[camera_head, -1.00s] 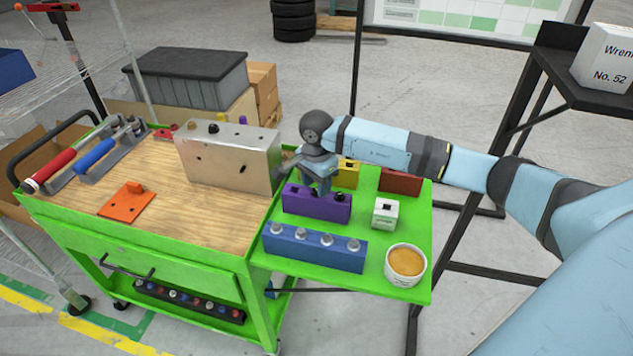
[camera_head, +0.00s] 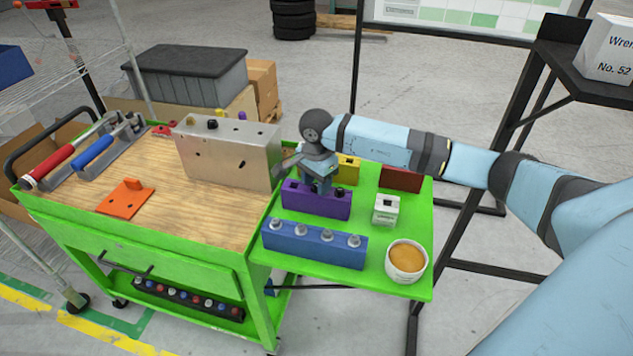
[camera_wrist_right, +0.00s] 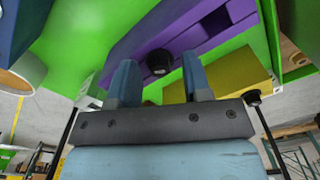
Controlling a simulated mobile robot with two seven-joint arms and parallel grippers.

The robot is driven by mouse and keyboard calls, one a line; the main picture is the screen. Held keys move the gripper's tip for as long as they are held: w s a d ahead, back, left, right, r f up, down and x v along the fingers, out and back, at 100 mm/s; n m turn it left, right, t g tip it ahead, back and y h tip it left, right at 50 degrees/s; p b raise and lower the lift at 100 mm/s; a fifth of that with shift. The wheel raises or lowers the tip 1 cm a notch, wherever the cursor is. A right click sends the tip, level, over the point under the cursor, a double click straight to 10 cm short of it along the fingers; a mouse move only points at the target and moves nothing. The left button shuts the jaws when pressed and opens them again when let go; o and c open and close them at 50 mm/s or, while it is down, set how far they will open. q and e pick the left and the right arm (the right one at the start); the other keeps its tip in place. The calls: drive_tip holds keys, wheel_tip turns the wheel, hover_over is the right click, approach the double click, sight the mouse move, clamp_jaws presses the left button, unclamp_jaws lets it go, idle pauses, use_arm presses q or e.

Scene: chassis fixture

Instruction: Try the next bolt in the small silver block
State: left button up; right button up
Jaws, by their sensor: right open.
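The small silver block (camera_head: 386,209) stands on the green side shelf, with a dark opening in its top. The blue block (camera_head: 315,245) in front of it holds several silver-headed bolts. The purple block (camera_head: 315,200) is behind the blue one. My right gripper (camera_head: 321,187) is open, low over the purple block. In the right wrist view its two blue fingers (camera_wrist_right: 160,76) stand apart, with a dark bolt head (camera_wrist_right: 158,62) on the purple block showing between them. I cannot tell whether they touch it. My left gripper is not in view.
A large silver chassis block (camera_head: 230,155) stands left of my right gripper on the wooden top. A yellow block (camera_head: 348,170) and a dark red block (camera_head: 400,179) stand behind. A white tub (camera_head: 406,262) with orange contents sits at the front right corner.

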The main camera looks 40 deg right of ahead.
sight(316, 185)
clamp_jaws()
drive_tip(key=shift+r+p, duration=1)
drive_tip(key=shift+r, duration=0.8)
drive_tip(key=shift+r+p, duration=1)
drive_tip(key=shift+r, duration=1.45)
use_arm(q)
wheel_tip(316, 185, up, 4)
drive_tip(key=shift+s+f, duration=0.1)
use_arm(e)
drive_tip(key=shift+a, duration=0.1)
